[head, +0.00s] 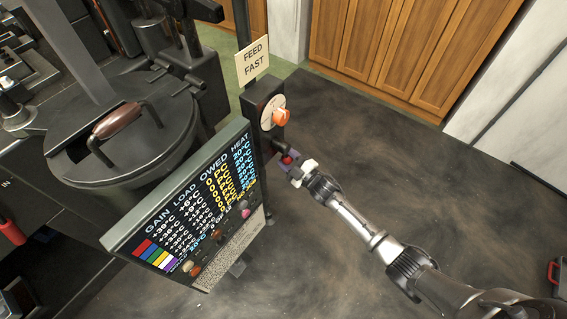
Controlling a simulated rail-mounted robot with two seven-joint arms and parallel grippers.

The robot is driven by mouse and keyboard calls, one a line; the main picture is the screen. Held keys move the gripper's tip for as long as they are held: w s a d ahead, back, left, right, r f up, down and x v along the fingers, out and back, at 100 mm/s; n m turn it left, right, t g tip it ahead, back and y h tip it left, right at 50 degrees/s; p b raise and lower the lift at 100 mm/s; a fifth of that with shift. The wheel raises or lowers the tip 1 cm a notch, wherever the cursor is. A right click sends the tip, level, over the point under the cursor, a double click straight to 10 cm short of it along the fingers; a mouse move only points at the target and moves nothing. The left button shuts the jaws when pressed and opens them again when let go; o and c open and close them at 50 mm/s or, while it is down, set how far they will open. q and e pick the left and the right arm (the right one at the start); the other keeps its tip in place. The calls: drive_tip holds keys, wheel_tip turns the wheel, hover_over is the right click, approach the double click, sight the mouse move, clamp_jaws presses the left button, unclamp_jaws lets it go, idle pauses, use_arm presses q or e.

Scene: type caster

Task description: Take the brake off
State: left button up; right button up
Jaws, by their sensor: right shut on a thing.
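My right gripper (293,168), on the arm from the lower right, is at a small dark lever with a red knob (287,159), just right of the display panel. It is shut on this lever, and its fingers hide part of it. I see no label that marks the lever as the brake. Above it is an orange knob (281,116) on a pale round dial, mounted on a dark post. A sign reading "FEED FAST" (252,60) stands above the dial. My left gripper is not in view.
A tilted display panel (196,205) with coloured readouts stands close left of the gripper. A dark round lid with a brown handle (116,121) is on the machine at left. Wooden cabinets (400,50) line the back. The dark floor (420,165) at right is mostly clear.

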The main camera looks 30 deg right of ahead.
drive_tip(key=shift+w+d+r+n, duration=0.25)
drive_tip(key=shift+d+n, duration=0.2)
drive_tip(key=shift+n, duration=0.35)
drive_tip(key=o, duration=1)
drive_tip(key=shift+d, duration=0.1)
